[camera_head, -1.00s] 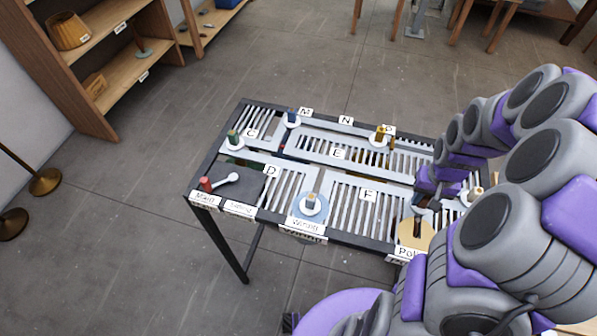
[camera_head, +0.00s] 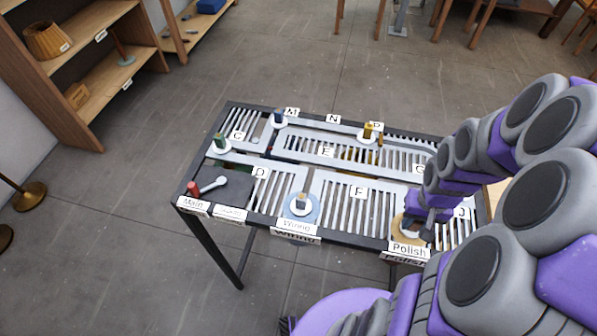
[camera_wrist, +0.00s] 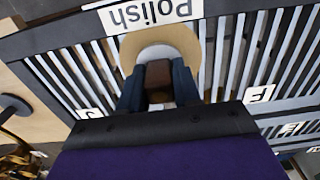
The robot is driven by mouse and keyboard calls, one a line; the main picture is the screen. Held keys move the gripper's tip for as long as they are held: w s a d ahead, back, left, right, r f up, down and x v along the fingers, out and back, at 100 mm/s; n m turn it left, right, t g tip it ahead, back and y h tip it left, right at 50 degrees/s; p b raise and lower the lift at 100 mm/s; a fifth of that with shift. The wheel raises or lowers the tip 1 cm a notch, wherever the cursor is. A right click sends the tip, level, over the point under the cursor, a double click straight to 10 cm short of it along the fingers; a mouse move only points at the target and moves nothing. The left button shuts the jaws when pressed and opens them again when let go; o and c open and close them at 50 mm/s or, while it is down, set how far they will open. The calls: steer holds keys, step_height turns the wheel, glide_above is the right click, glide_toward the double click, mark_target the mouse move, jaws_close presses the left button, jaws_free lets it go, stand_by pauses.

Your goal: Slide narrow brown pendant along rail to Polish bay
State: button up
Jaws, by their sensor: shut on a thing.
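My gripper (camera_wrist: 157,92) is shut on the narrow brown pendant (camera_wrist: 158,73), with one dark blue finger on each side of it. The pendant stands over the round tan Polish disc (camera_wrist: 160,33), beside the upside-down Polish label (camera_wrist: 150,12) in the wrist view. In the head view my gripper (camera_head: 422,222) is at the right end of the table's front edge, over the tan Polish disc (camera_head: 398,228) and behind the Polish label (camera_head: 408,249). There my fingers and arm hide most of the pendant. I cannot tell whether its base is centred on the disc.
The slotted table carries other knobs: green (camera_head: 219,142), blue (camera_head: 279,117), yellow (camera_head: 369,131), and a grey one on the blue Wiring disc (camera_head: 301,205). A red knob (camera_head: 192,188) and a white lever (camera_head: 214,184) are at front left. Shelves (camera_head: 95,70) stand back left.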

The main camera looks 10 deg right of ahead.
steer(key=o, duration=0.8)
steer(key=shift+s+a+f, duration=0.15)
steer(key=shift+s+f, duration=0.1)
steer(key=shift+s, duration=0.05)
steer(key=shift+o, duration=0.9)
steer(key=shift+r, duration=0.15)
steer(key=shift+o, duration=0.3)
steer(key=shift+w+r, duration=0.1)
steer(key=shift+r, duration=0.3)
step_height(320, 180, up, 17)
steer(key=p, duration=0.2)
steer(key=shift+w+f, duration=0.15)
